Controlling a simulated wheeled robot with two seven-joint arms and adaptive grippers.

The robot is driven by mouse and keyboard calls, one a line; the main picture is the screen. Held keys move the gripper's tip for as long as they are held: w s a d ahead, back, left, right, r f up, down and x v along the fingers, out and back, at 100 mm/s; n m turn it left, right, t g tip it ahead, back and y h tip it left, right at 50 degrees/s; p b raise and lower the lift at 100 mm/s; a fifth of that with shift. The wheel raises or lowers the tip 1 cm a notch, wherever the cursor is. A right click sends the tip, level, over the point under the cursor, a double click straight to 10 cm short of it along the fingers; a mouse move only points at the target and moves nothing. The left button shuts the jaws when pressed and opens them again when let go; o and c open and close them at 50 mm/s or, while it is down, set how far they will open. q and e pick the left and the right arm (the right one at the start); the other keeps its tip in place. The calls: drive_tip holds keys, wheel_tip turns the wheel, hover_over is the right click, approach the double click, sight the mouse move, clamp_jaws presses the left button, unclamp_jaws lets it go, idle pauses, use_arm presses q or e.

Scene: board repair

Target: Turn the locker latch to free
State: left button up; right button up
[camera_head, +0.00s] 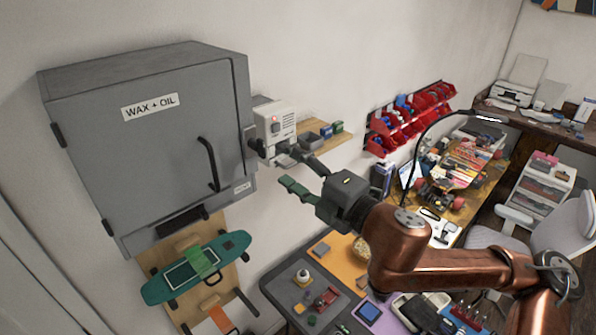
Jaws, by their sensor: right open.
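The grey locker (90,150) hangs on the wall at the left, labelled WAX + OIL. Its door is shut and has a dark bar handle (209,165). A small dark knob-like part (257,146), possibly the latch, sits at the locker's right edge, beside a white box with a red light (273,122). My right gripper (283,169) is open, its two fingers pointing left toward the locker's right edge. The upper fingertip is close to the dark part; I cannot tell whether they touch. The latch's turn position is unclear. My left gripper is out of view.
A small shelf (318,131) and red bins (410,118) are on the wall to the right. A green skateboard (197,266) is mounted below the locker. A cluttered bench (285,285) lies below my right arm. A lamp and a chair stand right.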

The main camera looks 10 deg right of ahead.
drive_tip(key=v, duration=0.2)
drive_tip(key=shift+s+d, duration=0.2)
drive_tip(key=shift+a, duration=0.1)
idle(0.3)
